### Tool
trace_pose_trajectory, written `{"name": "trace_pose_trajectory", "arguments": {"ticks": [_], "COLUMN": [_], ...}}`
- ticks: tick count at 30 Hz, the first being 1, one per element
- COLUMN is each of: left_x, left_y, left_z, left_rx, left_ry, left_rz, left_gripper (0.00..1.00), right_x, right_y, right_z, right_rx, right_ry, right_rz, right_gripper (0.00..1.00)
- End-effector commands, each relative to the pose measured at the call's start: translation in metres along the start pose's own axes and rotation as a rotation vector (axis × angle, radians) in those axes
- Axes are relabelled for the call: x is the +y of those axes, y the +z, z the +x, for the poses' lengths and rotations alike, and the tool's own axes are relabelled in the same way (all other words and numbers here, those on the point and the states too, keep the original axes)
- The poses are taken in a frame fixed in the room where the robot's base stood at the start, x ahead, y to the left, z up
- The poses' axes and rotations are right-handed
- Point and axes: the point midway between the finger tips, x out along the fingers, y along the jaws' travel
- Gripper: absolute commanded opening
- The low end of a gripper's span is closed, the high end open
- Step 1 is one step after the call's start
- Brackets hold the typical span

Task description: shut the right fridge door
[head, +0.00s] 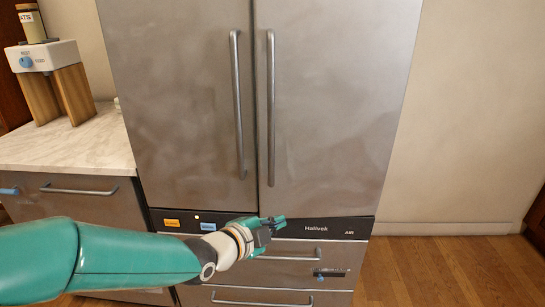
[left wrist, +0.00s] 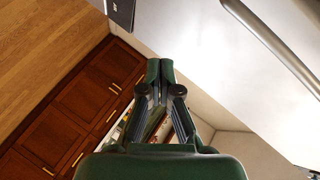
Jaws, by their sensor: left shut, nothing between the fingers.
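The right fridge door (head: 340,110) is a tall grey brushed-metal panel with a vertical bar handle (head: 271,110) near its left edge. It looks about flush with the left fridge door (head: 180,100), with a thin dark seam between them; I cannot tell whether a small gap remains. My left gripper (head: 281,222) is shut and empty, in front of the dark control strip near the door's lower left corner. In the left wrist view its fingertips (left wrist: 160,66) are together beside a pale metal panel, and I cannot tell if they touch it. My right gripper is out of view.
Drawers (head: 300,252) with bar handles lie below the control strip (head: 325,229). A marble-topped counter (head: 75,145) with a wooden-legged dispenser (head: 40,58) stands on the left. Wooden floor (head: 450,265) is clear on the right. Brown cabinets (left wrist: 75,115) show in the left wrist view.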

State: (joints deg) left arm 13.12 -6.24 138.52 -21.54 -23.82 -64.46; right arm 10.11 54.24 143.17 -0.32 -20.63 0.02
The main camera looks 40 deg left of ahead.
Motion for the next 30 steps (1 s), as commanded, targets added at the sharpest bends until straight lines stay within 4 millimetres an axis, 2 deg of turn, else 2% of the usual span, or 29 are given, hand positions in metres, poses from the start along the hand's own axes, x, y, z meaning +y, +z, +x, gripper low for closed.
{"name": "trace_pose_trajectory", "arguments": {"ticks": [1,3,6,9,12,17,20,30], "left_x": [-0.031,-0.062,-0.092,-0.109,-0.117,-0.123,-0.127,-0.15], "left_y": [-0.006,-0.014,-0.022,-0.027,-0.029,-0.031,-0.032,-0.038], "left_z": [-0.02,-0.044,-0.072,-0.09,-0.095,-0.084,-0.07,-0.007], "left_rx": [0.012,0.017,0.01,-0.001,-0.007,-0.006,-0.007,-0.007], "left_ry": [-0.089,-0.181,-0.281,-0.339,-0.363,-0.365,-0.361,-0.361], "left_rz": [0.105,0.237,0.378,0.462,0.5,0.505,0.504,0.502], "left_gripper": [0.0,0.0,0.0,0.0,0.0,0.0,0.0,0.0], "right_x": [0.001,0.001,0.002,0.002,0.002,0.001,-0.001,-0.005], "right_y": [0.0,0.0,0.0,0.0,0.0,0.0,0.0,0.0], "right_z": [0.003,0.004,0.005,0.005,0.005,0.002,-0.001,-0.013], "right_rx": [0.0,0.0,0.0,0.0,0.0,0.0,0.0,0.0], "right_ry": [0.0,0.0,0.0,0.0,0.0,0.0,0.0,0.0], "right_rz": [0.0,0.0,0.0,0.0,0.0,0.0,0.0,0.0], "right_gripper": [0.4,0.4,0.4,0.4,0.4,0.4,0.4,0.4]}}
